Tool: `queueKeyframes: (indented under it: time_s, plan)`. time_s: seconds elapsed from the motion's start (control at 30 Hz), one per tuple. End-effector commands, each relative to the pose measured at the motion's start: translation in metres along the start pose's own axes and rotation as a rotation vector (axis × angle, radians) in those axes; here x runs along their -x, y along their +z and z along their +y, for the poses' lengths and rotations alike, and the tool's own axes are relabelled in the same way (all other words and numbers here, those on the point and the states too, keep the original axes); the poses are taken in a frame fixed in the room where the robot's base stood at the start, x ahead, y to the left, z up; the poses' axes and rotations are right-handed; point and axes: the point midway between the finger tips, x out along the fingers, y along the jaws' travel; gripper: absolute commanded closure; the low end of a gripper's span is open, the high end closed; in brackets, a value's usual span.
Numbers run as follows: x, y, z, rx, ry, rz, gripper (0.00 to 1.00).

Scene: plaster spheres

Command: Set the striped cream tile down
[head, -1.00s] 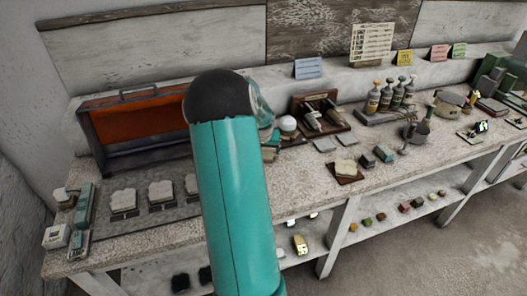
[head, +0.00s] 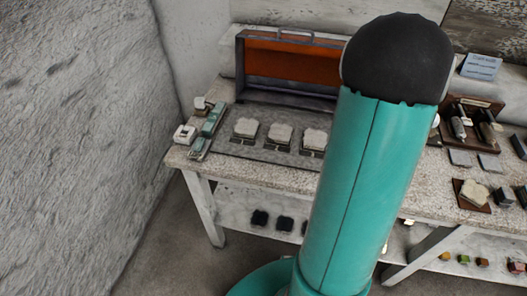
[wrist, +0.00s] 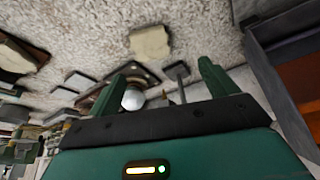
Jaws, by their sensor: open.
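My gripper (wrist: 160,85) shows in the wrist view with its two green fingers wide apart and nothing held between them. A pale cream tile (wrist: 150,42) lies on the speckled bench top beyond the fingertips, apart from them. I cannot make out stripes on it. In the head view my teal arm covers that part of the bench, and the gripper is hidden. Another cream piece (head: 474,192) lies on a brown board at the right. Cream pieces (head: 279,134) also sit on dark stands in a row at the left.
An open orange-lined case (head: 290,65) stands at the back of the bench. A white ball (wrist: 132,99) shows between the fingers, with dark flat plates (wrist: 80,82) nearby. A rough wall (head: 75,130) closes off the left. A lower shelf holds small blocks (head: 285,223).

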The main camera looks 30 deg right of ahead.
Motion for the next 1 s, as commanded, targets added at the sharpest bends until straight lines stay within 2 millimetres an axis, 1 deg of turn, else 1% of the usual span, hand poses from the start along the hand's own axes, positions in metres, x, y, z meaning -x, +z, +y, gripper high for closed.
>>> queueKeyframes:
  time_s: [0.03,0.07,0.1,0.17,0.2,0.27,0.3,0.37,0.4,0.47,0.5,0.57,0.6,0.63,0.67,0.7,0.8,0.9,1.0]
  plan:
    - [0.012,0.005,-0.021,0.027,-0.03,0.003,0.15]
    - [0.02,0.011,-0.034,0.045,-0.05,0.002,0.15]
    - [0.033,0.02,-0.054,0.075,-0.08,0.0,0.15]
    - [0.056,0.038,-0.088,0.132,-0.13,-0.003,0.15]
    - [0.072,0.053,-0.11,0.174,-0.164,-0.006,0.15]
    - [0.097,0.077,-0.139,0.241,-0.212,-0.01,0.15]
    - [0.113,0.095,-0.157,0.286,-0.242,-0.013,0.15]
    - [0.137,0.122,-0.18,0.355,-0.283,-0.014,0.15]
    - [0.152,0.141,-0.193,0.404,-0.308,-0.016,0.15]
    - [0.174,0.172,-0.21,0.477,-0.344,-0.015,0.15]
    - [0.188,0.192,-0.218,0.527,-0.365,-0.014,0.15]
    - [0.208,0.223,-0.227,0.6,-0.394,-0.01,0.15]
    - [0.221,0.244,-0.231,0.651,-0.41,-0.005,0.15]
    - [0.23,0.259,-0.233,0.69,-0.422,-0.001,0.15]
    - [0.238,0.274,-0.234,0.727,-0.433,0.004,0.15]
    - [0.248,0.294,-0.234,0.778,-0.445,0.012,0.15]
    - [0.268,0.339,-0.229,0.892,-0.468,0.036,0.15]
    - [0.279,0.371,-0.22,0.98,-0.479,0.06,0.15]
    - [0.283,0.389,-0.213,1.029,-0.481,0.076,0.15]
